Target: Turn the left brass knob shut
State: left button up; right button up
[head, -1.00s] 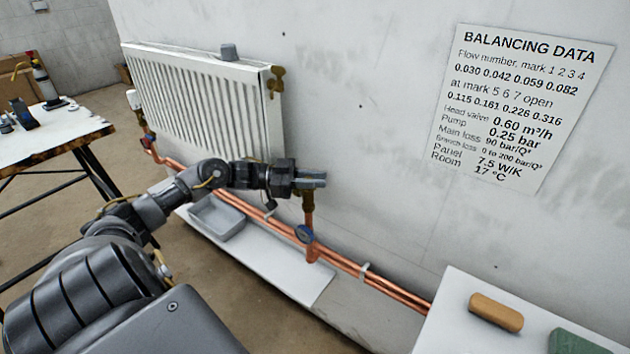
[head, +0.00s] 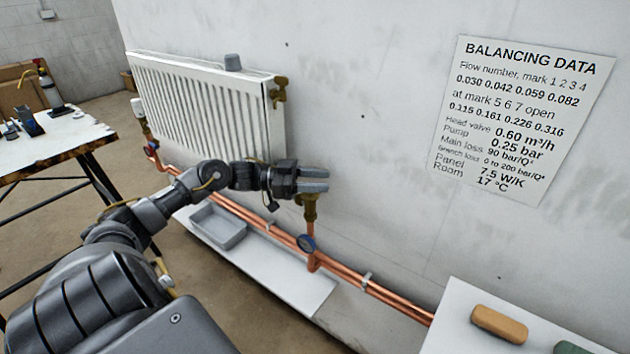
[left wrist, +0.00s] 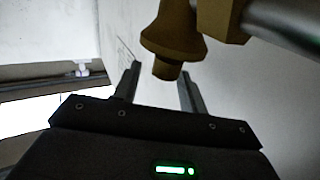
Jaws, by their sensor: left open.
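My left gripper (head: 326,180) is at the radiator's lower right corner, its two fingers apart and pointing right. A brass valve (head: 309,208) on a vertical copper pipe shows just below the fingers, its upper part hidden by them. In the left wrist view, a bell-shaped brass knob (left wrist: 172,42) with a narrower end is between and above the fingertips of the open gripper (left wrist: 160,85). I cannot tell whether it touches a finger; a gap shows on both sides of its narrow end. Another brass fitting (head: 279,92) is at the radiator's top right. My right gripper is out of view.
The white radiator (head: 200,100) hangs on the wall left of the gripper. A grey tray (head: 219,240) lies on a low white board. A white surface (head: 450,335) holds an orange block (head: 499,324).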

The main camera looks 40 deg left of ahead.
pick_arm(q)
jog(key=s+d+r+p, duration=0.1)
jog(key=s+d+r, duration=0.8)
jog(key=s+r, duration=0.1)
jog(key=shift+s+r, duration=0.25)
jog(key=shift+s, duration=0.2)
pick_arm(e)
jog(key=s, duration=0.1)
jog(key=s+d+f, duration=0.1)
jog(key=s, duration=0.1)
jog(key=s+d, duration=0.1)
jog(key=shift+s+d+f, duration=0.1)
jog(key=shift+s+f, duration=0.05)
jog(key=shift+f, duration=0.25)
